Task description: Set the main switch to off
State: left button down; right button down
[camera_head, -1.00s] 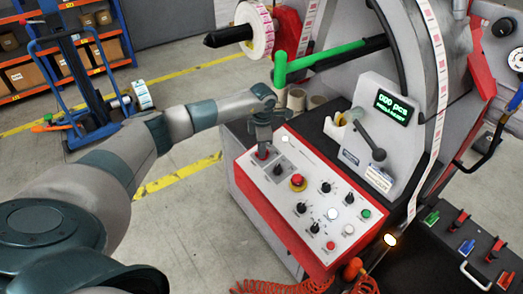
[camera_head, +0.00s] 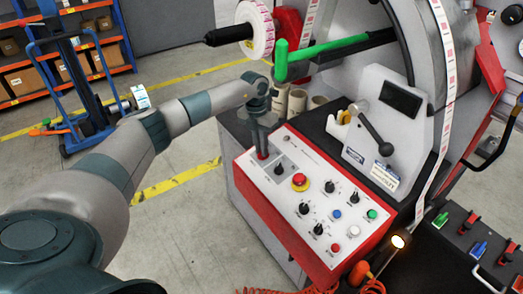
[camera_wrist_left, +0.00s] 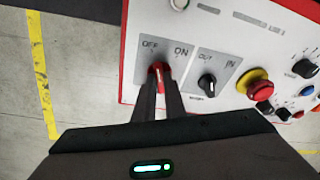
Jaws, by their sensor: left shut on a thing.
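The main switch (camera_wrist_left: 158,72) is a small red knob on a grey plate marked OFF and ON, at the far left corner of the control panel. My left gripper (camera_wrist_left: 160,82) is shut on this knob, with a finger on each side. The knob's visible end points up toward the OFF side in the left wrist view. In the head view my left gripper (camera_head: 262,152) reaches down to the panel and hides most of the switch. The counter display (camera_head: 400,99) is dark. My right gripper is not in view.
Close to the switch are the black OUT/IN selector (camera_wrist_left: 207,83) and the red emergency stop (camera_head: 299,180). More knobs and buttons fill the white panel (camera_head: 270,205).

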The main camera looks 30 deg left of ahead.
pick_arm(q)
jog(key=shift+n, duration=0.8)
jog(key=shift+w+r, duration=0.1)
jog(key=c, duration=1.8)
grip_release()
